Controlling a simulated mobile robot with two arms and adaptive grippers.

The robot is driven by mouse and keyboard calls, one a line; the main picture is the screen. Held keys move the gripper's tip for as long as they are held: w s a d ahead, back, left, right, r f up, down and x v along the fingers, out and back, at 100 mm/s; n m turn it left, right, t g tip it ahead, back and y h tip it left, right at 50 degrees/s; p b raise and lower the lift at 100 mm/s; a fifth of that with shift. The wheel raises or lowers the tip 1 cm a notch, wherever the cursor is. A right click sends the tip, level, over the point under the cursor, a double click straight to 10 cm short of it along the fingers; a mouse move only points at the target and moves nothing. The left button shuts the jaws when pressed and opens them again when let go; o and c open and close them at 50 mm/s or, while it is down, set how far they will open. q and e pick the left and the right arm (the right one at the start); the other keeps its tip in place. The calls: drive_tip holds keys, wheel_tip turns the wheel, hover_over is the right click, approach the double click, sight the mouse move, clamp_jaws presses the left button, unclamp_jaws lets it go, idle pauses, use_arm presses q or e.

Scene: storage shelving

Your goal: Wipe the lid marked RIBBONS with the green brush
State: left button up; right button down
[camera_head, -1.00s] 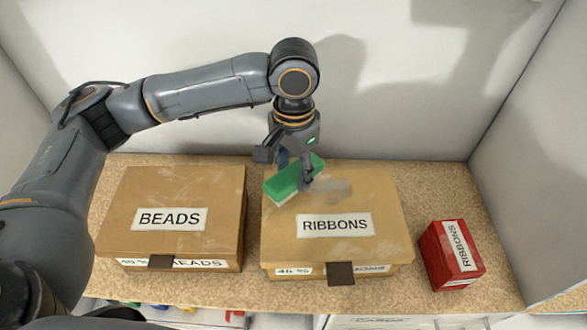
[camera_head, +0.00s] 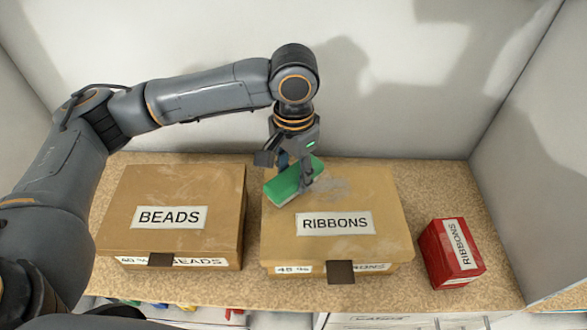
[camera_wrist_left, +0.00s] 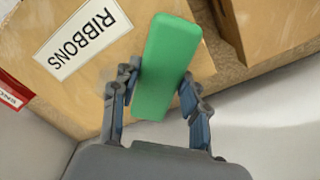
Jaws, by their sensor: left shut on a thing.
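The green brush (camera_head: 288,187) is in my left gripper (camera_head: 295,180), at the back left part of the lid marked RIBBONS (camera_head: 375,205). The brush is at the lid's surface; I cannot tell exactly how firmly it touches. The lid is tan, with a white RIBBONS label and pale dusty smudges, one grey patch just right of the brush. In the left wrist view the green brush (camera_wrist_left: 170,62) sits between the fingers of my left gripper (camera_wrist_left: 160,90), with the RIBBONS label (camera_wrist_left: 83,37) beside it. My right gripper is not in view.
A tan box marked BEADS (camera_head: 190,190) with dusty marks stands to the left. A small red box marked RIBBONS (camera_head: 440,262) stands to the right. White walls close the shelf at the back and right. Bare shelf surface (camera_head: 440,185) shows behind the red box.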

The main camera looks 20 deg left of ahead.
use_arm(q)
drive_tip(key=shift+f, duration=0.4)
